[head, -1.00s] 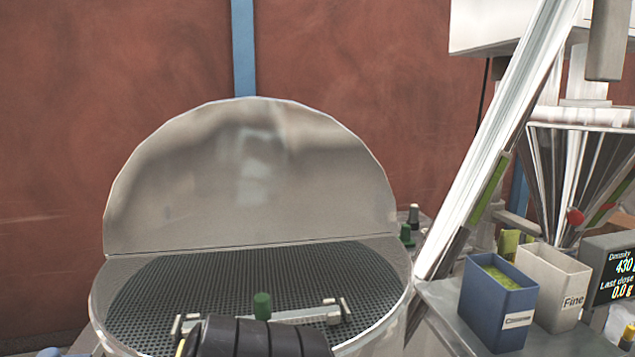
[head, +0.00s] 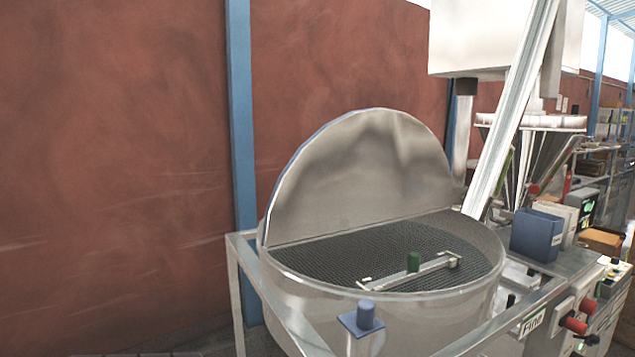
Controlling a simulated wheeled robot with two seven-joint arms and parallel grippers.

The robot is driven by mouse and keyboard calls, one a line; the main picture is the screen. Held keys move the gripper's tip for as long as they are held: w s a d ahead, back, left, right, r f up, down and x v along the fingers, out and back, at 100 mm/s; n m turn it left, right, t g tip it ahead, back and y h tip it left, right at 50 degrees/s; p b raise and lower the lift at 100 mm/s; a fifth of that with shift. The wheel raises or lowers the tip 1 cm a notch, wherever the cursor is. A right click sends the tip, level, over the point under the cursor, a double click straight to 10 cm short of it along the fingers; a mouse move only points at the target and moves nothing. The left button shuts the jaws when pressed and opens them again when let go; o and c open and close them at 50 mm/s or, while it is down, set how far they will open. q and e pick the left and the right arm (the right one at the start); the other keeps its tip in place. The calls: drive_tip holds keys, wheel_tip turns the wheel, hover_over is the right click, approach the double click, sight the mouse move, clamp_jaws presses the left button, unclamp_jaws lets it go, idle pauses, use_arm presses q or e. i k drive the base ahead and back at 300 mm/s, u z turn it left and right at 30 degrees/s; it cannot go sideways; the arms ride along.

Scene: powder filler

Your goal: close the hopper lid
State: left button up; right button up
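The hopper lid (head: 360,175) is a half-round metal plate standing upright, open, along the middle of the round metal hopper (head: 385,312). A dark mesh grate (head: 350,256) shows in the open front half of the hopper. Neither of my grippers is in the head view.
A metal frame rail (head: 283,305) with a blue-topped post (head: 362,318) runs in front of the hopper. A slanted metal tube (head: 516,110) rises at its right. A blue bin (head: 537,234) and a control panel with red knobs (head: 574,325) stand further right. The left side is clear before a red wall (head: 120,170).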

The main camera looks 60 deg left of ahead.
sight(368, 167)
drive_tip(key=k, duration=0.85)
drive_tip(key=u, duration=2.6)
drive_tip(key=i, duration=2.9)
drive_tip(key=z, duration=1.85)
drive_tip(key=i, duration=0.2)
drive_tip(key=z, duration=0.4)
